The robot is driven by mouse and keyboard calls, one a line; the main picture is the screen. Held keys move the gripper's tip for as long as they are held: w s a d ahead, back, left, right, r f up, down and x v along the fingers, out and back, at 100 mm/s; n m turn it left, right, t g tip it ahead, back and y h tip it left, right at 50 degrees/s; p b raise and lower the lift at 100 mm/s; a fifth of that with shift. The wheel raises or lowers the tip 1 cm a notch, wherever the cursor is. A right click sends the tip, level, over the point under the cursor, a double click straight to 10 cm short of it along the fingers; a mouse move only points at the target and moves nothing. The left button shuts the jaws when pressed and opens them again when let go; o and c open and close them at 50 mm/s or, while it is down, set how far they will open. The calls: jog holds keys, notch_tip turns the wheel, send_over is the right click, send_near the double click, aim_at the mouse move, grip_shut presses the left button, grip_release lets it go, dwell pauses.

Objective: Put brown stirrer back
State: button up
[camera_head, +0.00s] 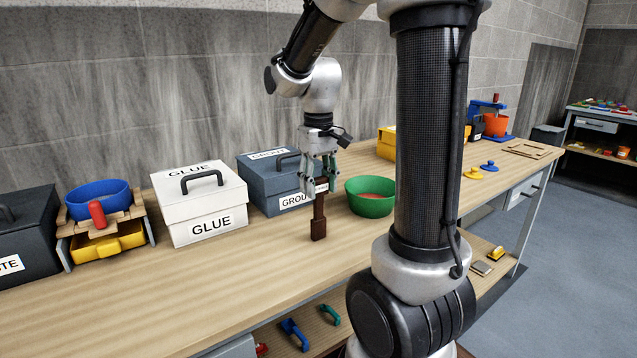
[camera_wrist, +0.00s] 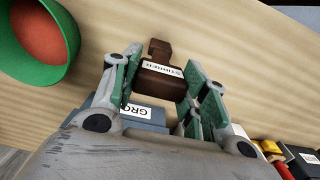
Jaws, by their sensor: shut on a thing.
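The brown stirrer (camera_head: 319,218) hangs upright from my gripper (camera_head: 321,180), its wider block end down, close to the wooden bench top; I cannot tell whether it touches. My gripper is shut on its upper part. In the wrist view the stirrer (camera_wrist: 160,75) lies between the green-padded fingers (camera_wrist: 160,88), with a white label reading "STIRRER" on it. A green bowl (camera_head: 371,197) with reddish contents stands just right of the stirrer; it also shows in the wrist view (camera_wrist: 66,22).
A grey-blue GROUT box (camera_head: 262,180) stands behind the stirrer, and a white GLUE box (camera_head: 196,205) is to its left. Further left are a blue bowl (camera_head: 88,203) on a wooden rack and a dark box (camera_head: 27,232). The bench front (camera_head: 200,310) is clear.

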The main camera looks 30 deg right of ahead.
jog(key=o, duration=1.1)
jog(key=shift+f, duration=0.1)
notch_tip(320, 180, up, 12)
jog(key=s+a+f+t, duration=0.1)
jog(key=s+f+t, duration=0.1)
jog(key=s, duration=0.6)
jog(key=s+a+f+t, duration=0.2)
jog(key=s+f, duration=0.2)
jog(key=s, duration=0.4)
jog(key=shift+s, duration=0.25)
jog(key=shift+r, duration=0.1)
